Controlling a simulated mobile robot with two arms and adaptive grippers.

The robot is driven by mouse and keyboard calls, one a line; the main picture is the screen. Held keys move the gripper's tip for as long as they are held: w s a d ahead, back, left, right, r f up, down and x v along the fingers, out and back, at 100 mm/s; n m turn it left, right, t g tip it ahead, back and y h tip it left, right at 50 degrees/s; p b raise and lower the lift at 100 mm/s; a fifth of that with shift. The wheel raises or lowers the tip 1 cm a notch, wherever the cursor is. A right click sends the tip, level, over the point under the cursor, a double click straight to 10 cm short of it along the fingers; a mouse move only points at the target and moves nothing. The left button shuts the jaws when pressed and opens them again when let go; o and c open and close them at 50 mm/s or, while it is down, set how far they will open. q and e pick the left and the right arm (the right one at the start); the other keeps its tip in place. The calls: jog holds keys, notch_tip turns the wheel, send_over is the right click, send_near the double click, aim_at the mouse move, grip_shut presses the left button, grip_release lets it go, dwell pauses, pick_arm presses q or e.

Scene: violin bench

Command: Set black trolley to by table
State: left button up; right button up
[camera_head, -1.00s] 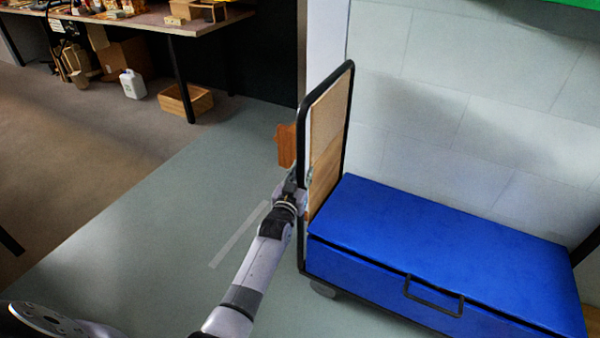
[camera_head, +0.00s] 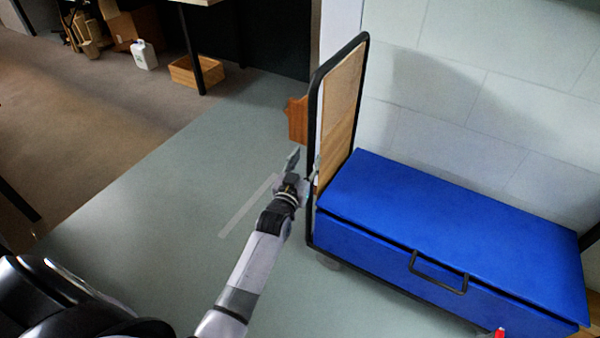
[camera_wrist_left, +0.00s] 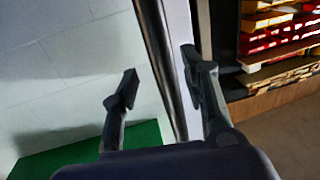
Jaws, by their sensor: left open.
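The black trolley has a black tubular frame with a wooden panel (camera_head: 341,110) standing upright, and a blue case (camera_head: 450,220) lies on its bed. My left gripper (camera_head: 303,165) is at the near-left side of the upright frame. In the left wrist view, my left gripper (camera_wrist_left: 160,88) is open, with the black frame tube (camera_wrist_left: 160,60) showing between its two fingers. I cannot tell whether the fingers touch the tube. My right gripper is not in view.
A pale wall (camera_head: 470,90) stands right behind the trolley. A table (camera_head: 190,30) at the upper left has a wooden crate (camera_head: 195,72) and a white jug (camera_head: 145,55) on the floor by it. The grey-green floor (camera_head: 170,210) left of the trolley is clear.

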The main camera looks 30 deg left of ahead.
pick_arm(q)
jog(key=s, duration=0.5)
jog(key=shift+s+d, duration=0.2)
jog(key=shift+d, duration=0.15)
